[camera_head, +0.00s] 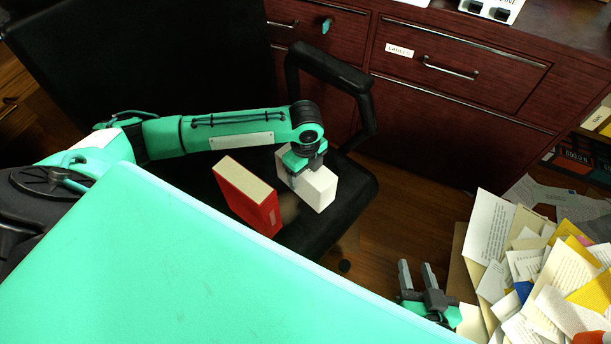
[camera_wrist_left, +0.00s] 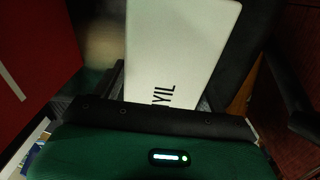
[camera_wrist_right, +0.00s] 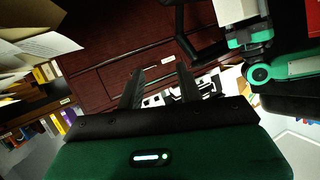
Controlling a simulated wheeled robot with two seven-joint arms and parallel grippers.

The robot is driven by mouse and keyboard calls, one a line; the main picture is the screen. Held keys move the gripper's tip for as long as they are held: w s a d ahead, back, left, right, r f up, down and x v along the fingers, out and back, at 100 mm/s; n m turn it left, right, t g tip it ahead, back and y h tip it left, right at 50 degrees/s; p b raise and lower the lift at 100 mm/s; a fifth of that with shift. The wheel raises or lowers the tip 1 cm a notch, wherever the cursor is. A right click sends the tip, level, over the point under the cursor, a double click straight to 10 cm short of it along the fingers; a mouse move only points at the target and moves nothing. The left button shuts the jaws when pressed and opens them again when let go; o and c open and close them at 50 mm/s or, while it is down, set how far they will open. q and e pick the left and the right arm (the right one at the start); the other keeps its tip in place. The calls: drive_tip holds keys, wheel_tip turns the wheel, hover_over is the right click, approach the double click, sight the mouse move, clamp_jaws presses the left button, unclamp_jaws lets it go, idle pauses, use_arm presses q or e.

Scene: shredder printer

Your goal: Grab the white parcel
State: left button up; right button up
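The white parcel (camera_head: 318,190) is a pale box at the chair seat, right of a red book-like box. My left gripper (camera_head: 303,160) is over it from above, with its fingers around it. In the left wrist view the parcel (camera_wrist_left: 180,50), with dark letters on it, fills the space between the fingers, which look shut on it. I cannot tell whether the parcel touches the seat. It also shows in the right wrist view (camera_wrist_right: 237,10). My right gripper (camera_head: 416,274) is open and empty, apart from everything, at the lower right; its fingers (camera_wrist_right: 158,88) show apart in the right wrist view.
The red box (camera_head: 246,195) stands close beside the parcel. The black chair (camera_head: 352,195) has an armrest (camera_head: 365,105) behind the left gripper. A dark red cabinet (camera_head: 455,100) stands behind. Piled papers (camera_head: 540,270) lie at the right. My green body panel covers the lower left.

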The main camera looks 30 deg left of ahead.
use_arm(q)
drive_tip(key=c, duration=1.4)
drive_tip(key=shift+r, duration=0.1)
drive_tip(key=shift+r, duration=0.1)
